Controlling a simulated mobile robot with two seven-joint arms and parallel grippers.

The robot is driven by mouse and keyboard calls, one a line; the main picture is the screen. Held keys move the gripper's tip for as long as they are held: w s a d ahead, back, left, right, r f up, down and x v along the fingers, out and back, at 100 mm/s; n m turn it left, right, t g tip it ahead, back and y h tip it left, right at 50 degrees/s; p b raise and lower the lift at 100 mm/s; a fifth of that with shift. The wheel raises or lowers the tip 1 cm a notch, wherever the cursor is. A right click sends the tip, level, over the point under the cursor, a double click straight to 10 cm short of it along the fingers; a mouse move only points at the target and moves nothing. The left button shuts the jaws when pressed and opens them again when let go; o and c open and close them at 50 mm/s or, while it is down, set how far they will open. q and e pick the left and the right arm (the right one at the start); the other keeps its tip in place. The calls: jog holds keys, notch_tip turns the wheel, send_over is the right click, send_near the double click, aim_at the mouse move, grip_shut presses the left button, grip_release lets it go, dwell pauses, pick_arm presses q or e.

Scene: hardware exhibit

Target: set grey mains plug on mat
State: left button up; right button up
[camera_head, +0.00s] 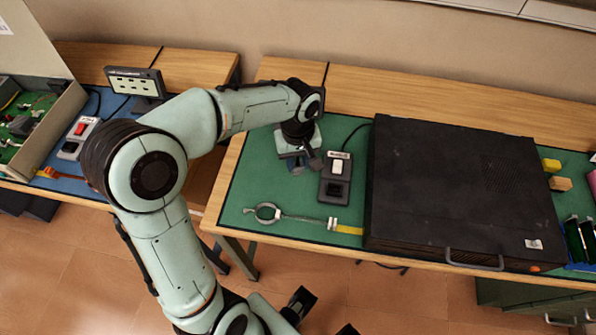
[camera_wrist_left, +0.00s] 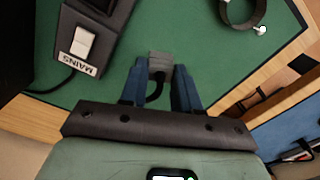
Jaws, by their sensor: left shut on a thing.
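My left gripper (camera_wrist_left: 160,88) is shut on the grey mains plug (camera_wrist_left: 160,62), which shows between its two blue fingers in the left wrist view. A short loop of black cord hangs at the plug. In the head view the left gripper (camera_head: 297,165) points down over the left part of the green mat (camera_head: 240,183), left of the black switch box; the plug is too small and covered to make out there. The green mat also shows in the left wrist view (camera_wrist_left: 225,65). I cannot tell whether the plug touches the mat.
The switch box (camera_head: 336,178) with its MAINS label stands close right of the gripper. A large black case (camera_head: 455,190) fills the mat's right. A ring-ended strap (camera_head: 290,216) lies near the front edge. Bare mat lies left of the gripper. A blue mat (camera_head: 104,103) is on the left table.

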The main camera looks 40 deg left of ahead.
aim_at(298, 164)
pick_arm(q)
jog(key=shift+f+b, duration=0.3)
jog(key=shift+f, duration=2.15)
jog(key=shift+f, duration=0.1)
jog(key=o, duration=0.4)
jog(key=shift+f, duration=0.1)
jog(key=o, duration=0.4)
jog(key=shift+r, duration=0.6)
notch_tip(298, 164, up, 11)
jog(key=shift+r+p, duration=0.15)
jog(key=shift+p, duration=0.8)
